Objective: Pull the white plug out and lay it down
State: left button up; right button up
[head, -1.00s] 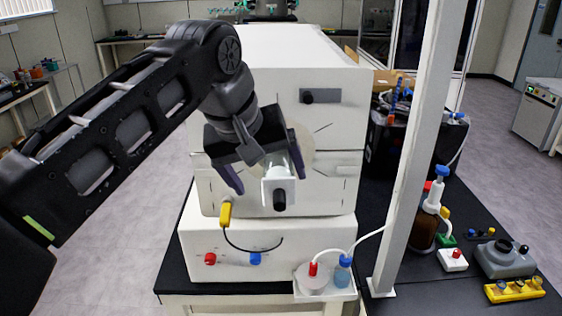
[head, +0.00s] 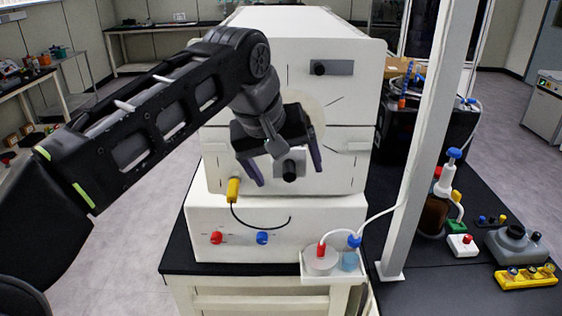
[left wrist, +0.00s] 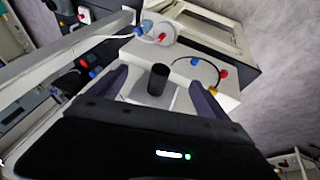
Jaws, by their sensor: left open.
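My left gripper (head: 283,167) is open in front of the white freeze dryer's (head: 240,185) front face, its two dark fingers spread apart. A pale block (head: 280,165) with a black round end (head: 290,171) shows between the fingertips. In the left wrist view the black end (left wrist: 158,79) stands between the fingers, with pale surface behind it. I see no finger touching it. I cannot make out a separate white plug for sure; the gripper body covers part of the front above the block. My right gripper is not in view.
A yellow connector (head: 233,190) with a black cable sits below left, above a red knob (head: 216,238) and a blue knob (head: 262,238). A white tray (head: 318,277) with tubed bottles stands front right. A white post (head: 418,150) rises right of the machine.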

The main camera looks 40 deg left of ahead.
pick_arm(q)
jog(key=shift+w+f, duration=0.15)
jog(key=shift+f, duration=0.1)
jog(key=c, duration=1.5)
jog(key=shift+s+d, duration=0.15)
jog(key=shift+s, duration=0.05)
jog(key=shift+c, duration=0.9)
jog(key=shift+s+d+b, duration=0.45)
jog(key=shift+s+d, duration=0.2)
jog(key=shift+s, duration=0.25)
jog(key=shift+s+d+b, duration=0.4)
jog(key=shift+s+d, duration=0.25)
jog(key=shift+s, duration=0.25)
jog(key=shift+s+d, duration=0.2)
jog(key=shift+s, duration=0.05)
jog(key=shift+c, duration=1)
jog(key=shift+s+d+p, duration=0.2)
jog(key=shift+s+d, duration=0.4)
jog(key=shift+s, duration=0.2)
jog(key=shift+s+d+p, duration=0.15)
jog(key=shift+s+d, duration=0.45)
jog(key=shift+s, duration=0.2)
